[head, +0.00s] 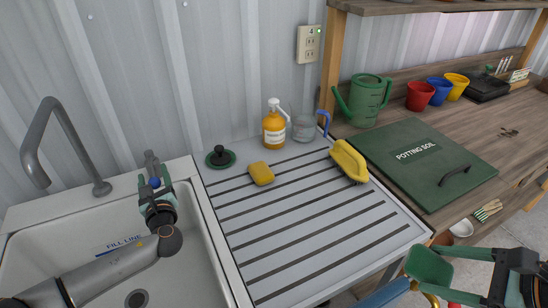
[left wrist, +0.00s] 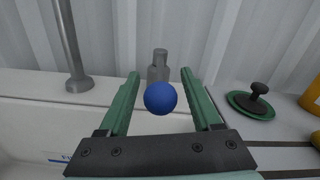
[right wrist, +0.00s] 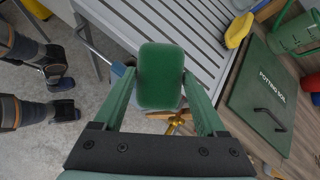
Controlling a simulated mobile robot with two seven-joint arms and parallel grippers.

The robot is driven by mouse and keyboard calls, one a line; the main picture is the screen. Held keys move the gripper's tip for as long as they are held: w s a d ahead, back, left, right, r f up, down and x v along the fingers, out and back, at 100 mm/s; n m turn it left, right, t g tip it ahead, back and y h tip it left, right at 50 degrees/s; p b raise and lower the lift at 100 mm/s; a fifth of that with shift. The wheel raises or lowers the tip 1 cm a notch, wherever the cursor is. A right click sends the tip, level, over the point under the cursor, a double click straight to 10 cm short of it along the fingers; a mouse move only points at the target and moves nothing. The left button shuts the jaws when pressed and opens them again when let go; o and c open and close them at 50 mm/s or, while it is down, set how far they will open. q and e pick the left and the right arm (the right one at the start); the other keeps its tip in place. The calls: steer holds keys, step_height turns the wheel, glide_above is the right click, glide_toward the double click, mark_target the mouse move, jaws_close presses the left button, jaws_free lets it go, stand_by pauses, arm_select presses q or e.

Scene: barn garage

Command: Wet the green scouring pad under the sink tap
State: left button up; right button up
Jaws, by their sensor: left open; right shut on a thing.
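The green scouring pad (right wrist: 160,76) is between the fingers of my right gripper (right wrist: 158,85), which is shut on it. In the head view the pad (head: 428,266) is at the lower right, away from the sink. The grey sink tap (head: 45,140) arches over the white sink basin (head: 205,235). Its base also shows in the left wrist view (left wrist: 80,84). A grey lever post (left wrist: 159,58) with a blue knob (left wrist: 160,98) stands right of the tap. My left gripper (head: 155,185) is open, its fingers on either side of the knob; contact is not visible.
The grooved drainboard (head: 310,225) holds a green plug (head: 220,157), yellow sponge (head: 261,173), soap bottle (head: 275,128), clear jug (head: 304,127) and yellow brush (head: 349,160). The wooden bench at right has a potting soil lid (head: 420,160) and green watering can (head: 367,98).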

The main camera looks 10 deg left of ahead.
arm_select(q)
jaws_close()
stand_by(0.4)
stand_by(0.9)
